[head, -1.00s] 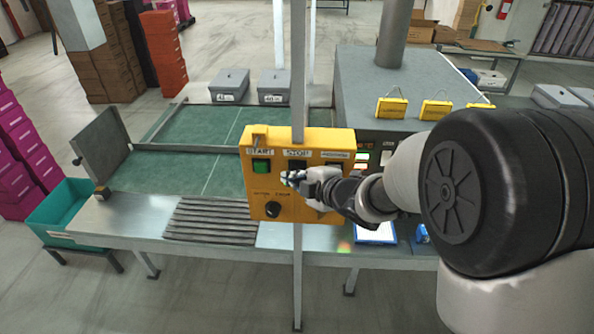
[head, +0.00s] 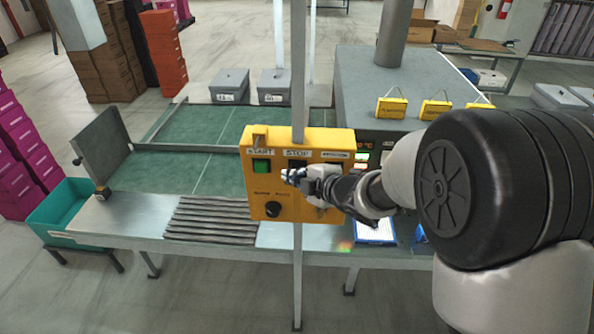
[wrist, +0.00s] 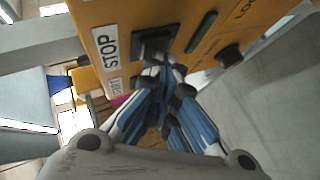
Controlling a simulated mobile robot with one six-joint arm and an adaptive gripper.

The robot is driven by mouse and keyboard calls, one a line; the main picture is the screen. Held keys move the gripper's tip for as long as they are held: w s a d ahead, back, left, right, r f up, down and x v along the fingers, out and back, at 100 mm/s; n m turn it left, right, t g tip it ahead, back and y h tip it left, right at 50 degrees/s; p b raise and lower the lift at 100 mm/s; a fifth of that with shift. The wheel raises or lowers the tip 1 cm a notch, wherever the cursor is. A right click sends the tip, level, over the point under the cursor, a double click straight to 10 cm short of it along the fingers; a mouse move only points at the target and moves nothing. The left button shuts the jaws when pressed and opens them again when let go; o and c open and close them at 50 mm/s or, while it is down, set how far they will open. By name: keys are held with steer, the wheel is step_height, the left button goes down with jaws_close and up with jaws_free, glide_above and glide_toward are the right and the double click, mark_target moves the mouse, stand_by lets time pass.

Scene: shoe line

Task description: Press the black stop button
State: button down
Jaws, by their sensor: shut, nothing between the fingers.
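The yellow control box (head: 255,195) is fixed to a metal post and carries a STOP label (head: 297,153). The black stop button (head: 296,164) is just under that label, partly covered by my gripper. In the wrist view the black button (wrist: 152,42) sits in a dark square beside the STOP label (wrist: 108,48). My gripper (head: 289,176) is shut and empty, its fingertips in front of the box at the lower edge of the button. In the wrist view the closed fingertips (wrist: 160,72) are at the button's near edge; I cannot tell whether they touch it.
A green START button (head: 261,166) is left of the stop button, with a black knob (head: 272,209) below it. A green conveyor table (head: 190,171) lies behind the box. A grey machine (head: 410,85) with yellow tags stands at the right.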

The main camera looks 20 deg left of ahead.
steer(key=shift+s+d+b, duration=0.25)
steer(key=shift+s+b, duration=0.3)
steer(key=shift+s, duration=0.4)
steer(key=s+b, duration=0.1)
steer(key=s, duration=0.1)
steer(key=s+d+b, duration=0.1)
steer(key=s, duration=0.1)
steer(key=shift+s+d, duration=0.1)
steer(key=shift+s, duration=0.3)
stand_by(0.3)
